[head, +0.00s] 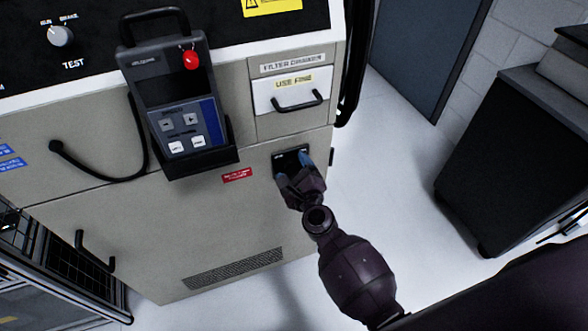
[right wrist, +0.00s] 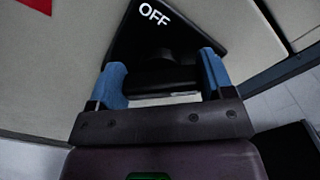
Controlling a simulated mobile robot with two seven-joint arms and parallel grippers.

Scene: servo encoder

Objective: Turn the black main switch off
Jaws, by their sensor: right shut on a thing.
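The black main switch (right wrist: 165,75) shows in the right wrist view as a black knob on a black plate (right wrist: 185,35). The white word OFF stands on the plate near the top of that view. In the head view the switch plate (head: 291,160) is on the cabinet front, below the filter drawer, and my gripper hides most of the knob. My right gripper (head: 305,168) is at the switch, and its blue fingertips (right wrist: 162,82) lie on either side of the knob, shut on it. My left gripper is not in view.
A pendant (head: 178,100) with a red button hangs on the cabinet front, left of the switch. A drawer handle (head: 297,102) sticks out above it. A dark cabinet (head: 510,150) stands at the right. White floor (head: 395,190) is free between them.

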